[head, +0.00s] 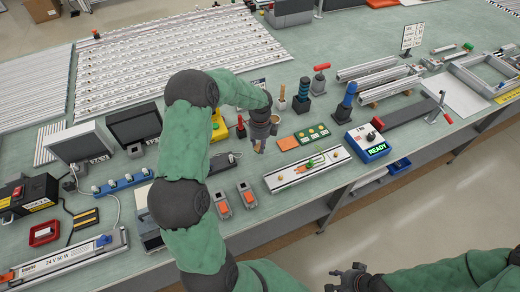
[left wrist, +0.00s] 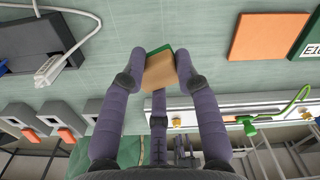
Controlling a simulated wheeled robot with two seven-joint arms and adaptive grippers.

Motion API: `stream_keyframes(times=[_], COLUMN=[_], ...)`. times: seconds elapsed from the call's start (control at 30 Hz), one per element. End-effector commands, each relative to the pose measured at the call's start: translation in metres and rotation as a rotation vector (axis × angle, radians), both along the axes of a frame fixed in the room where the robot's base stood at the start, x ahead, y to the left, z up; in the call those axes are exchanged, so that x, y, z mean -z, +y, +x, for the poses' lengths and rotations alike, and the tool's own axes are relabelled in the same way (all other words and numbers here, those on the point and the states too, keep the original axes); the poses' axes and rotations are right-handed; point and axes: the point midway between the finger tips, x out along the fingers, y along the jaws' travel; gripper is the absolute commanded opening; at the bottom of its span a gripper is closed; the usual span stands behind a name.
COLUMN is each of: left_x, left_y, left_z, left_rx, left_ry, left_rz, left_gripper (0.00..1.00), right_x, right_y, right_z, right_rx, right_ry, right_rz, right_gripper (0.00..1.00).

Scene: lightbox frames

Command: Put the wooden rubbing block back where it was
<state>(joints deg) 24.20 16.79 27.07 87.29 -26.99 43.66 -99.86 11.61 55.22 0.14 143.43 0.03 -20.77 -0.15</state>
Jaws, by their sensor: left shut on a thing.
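The wooden rubbing block (left wrist: 160,72) is tan with a green face and shows between the fingertips in the left wrist view. My left gripper (left wrist: 160,66) is shut on it, with a finger on each side. In the head view my left gripper (head: 259,150) points down over the green bench, left of the orange pad and behind the white rail fixture; the block is hidden or too small to make out there. The bench surface shows below the block, but I cannot tell the gap. My right gripper (head: 352,276) is low in front of the bench, its fingers unclear.
An orange pad (head: 288,143) lies beside a green panel (head: 316,134). The white rail fixture (head: 308,170) and orange-topped grey units (head: 223,207) stand nearer the front edge. Upright tools (head: 302,95) stand behind. A blue READY box (head: 368,143) is to the right.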

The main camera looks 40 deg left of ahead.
Motion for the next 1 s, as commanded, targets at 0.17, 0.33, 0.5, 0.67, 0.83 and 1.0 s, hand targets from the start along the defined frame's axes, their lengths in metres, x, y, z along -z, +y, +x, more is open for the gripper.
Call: stream_keyframes(times=[0.17, 0.33, 0.5, 0.67, 0.83, 1.0], left_x=[0.026, 0.036, 0.035, 0.039, 0.038, 0.038], left_y=[0.002, 0.003, 0.003, 0.003, 0.003, 0.003], left_z=[0.002, 0.003, 0.003, 0.003, 0.002, 0.003], left_rx=[0.000, 0.000, 0.000, 0.000, 0.000, 0.000], left_ry=[0.002, -0.001, -0.001, 0.000, 0.000, 0.000], left_rz=[-0.002, 0.000, 0.000, 0.000, 0.000, 0.000], left_gripper=[0.00, 0.00, 0.00, 0.00, 0.55, 0.55], right_x=[0.007, 0.009, 0.008, 0.010, 0.009, 0.009], right_y=[0.000, 0.000, 0.000, 0.000, 0.000, 0.000], right_z=[0.000, 0.000, 0.000, 0.000, 0.000, 0.000], right_rx=[0.000, 0.000, 0.000, 0.000, 0.000, 0.000], right_ry=[0.000, 0.000, 0.000, 0.000, 0.000, 0.000], right_rz=[0.000, 0.000, 0.000, 0.000, 0.000, 0.000], right_gripper=[0.40, 0.40, 0.40, 0.40, 0.40, 0.40])
